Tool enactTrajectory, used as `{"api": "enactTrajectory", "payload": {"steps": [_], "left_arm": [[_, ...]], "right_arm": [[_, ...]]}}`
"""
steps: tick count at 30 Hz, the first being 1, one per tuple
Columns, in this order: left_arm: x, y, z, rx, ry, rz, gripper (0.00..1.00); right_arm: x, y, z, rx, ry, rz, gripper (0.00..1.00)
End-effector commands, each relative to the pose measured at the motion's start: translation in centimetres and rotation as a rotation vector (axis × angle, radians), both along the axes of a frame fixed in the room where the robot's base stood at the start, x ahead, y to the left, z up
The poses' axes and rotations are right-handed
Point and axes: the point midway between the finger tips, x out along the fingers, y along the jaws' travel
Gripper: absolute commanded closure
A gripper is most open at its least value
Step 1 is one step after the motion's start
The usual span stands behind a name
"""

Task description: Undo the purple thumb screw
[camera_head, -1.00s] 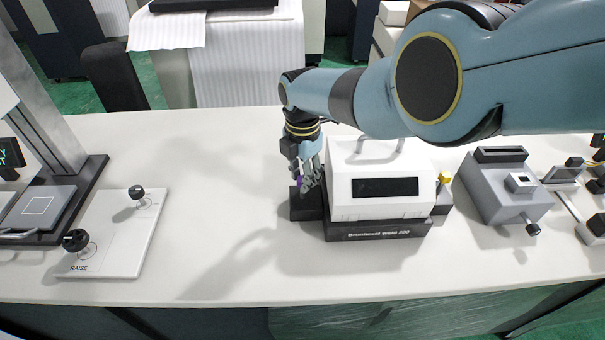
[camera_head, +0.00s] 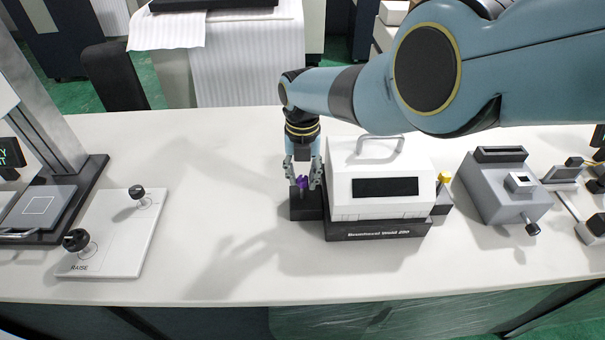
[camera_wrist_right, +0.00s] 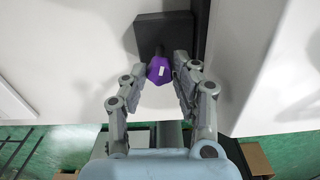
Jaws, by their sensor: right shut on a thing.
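The purple thumb screw (camera_head: 302,181) stands on a dark block (camera_head: 305,208) at the left side of a white machine (camera_head: 380,165). My right gripper (camera_head: 303,186) points down over it, with one finger on each side of the screw. In the right wrist view, the purple head (camera_wrist_right: 159,69) with a small white mark sits between the fingertips of the right gripper (camera_wrist_right: 163,80), in front of the dark block (camera_wrist_right: 163,32). The gripper is shut on the screw. My left gripper is not in view.
A yellow knob (camera_head: 444,178) is at the machine's right side. A grey device (camera_head: 505,190) stands farther right. A white panel (camera_head: 118,240) with two black knobs lies at the left. The white table (camera_head: 225,200) is clear between that panel and the block.

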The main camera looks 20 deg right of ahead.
Motion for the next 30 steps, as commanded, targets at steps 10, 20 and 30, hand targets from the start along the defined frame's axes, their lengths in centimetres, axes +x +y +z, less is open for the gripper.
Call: {"api": "enactTrajectory", "payload": {"steps": [10, 20, 30], "left_arm": [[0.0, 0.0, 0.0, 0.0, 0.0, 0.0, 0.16], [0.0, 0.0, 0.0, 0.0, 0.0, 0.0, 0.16], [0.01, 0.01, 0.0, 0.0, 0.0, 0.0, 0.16]], "right_arm": [[-0.07, -0.02, -0.08, -0.001, 0.001, 0.064, 1.0], [-0.07, -0.02, -0.08, -0.001, 0.001, 0.065, 1.0], [-0.03, -0.02, -0.03, 0.0, 0.0, 0.065, 0.49]]}}
